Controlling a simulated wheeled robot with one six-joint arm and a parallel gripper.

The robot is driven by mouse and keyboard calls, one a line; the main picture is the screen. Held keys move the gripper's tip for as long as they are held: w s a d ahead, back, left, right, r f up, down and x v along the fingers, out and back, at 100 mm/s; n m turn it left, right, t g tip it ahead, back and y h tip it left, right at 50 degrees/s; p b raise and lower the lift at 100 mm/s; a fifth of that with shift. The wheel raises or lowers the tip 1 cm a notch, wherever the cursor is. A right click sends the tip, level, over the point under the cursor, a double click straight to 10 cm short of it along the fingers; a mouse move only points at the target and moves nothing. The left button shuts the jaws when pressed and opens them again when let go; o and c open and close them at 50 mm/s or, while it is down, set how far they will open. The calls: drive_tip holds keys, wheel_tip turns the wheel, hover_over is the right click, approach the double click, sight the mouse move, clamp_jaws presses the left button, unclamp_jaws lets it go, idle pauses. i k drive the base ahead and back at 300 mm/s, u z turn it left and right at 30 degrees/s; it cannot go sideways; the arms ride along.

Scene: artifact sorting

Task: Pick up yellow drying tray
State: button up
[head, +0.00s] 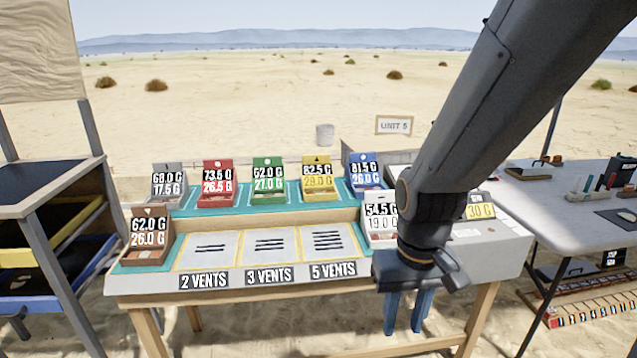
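A yellow-edged tray (30,257) with a dark inside sits in the grey rack at the left, above a blue-edged tray (50,303). The rack's posts cover part of both. A small yellow bin (317,190) with a weight label stands in the back row of the table, between a green and a blue bin. I cannot tell from its look alone which is the drying tray. My gripper (415,280) hangs over the right front of the table, far right of the rack and apart from both yellow things.
The wooden table (250,290) carries several labelled bins and vent cards marked 2, 3 and 5 vents (270,245). A grey box (490,250) stands at its right. A second table (570,205) with tools is at the far right. Sand lies open between rack and table.

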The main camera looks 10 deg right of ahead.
sight(317, 184)
drive_tip(key=u, duration=0.3)
drive_tip(key=i, duration=1.4)
drive_tip(key=z, duration=0.25)
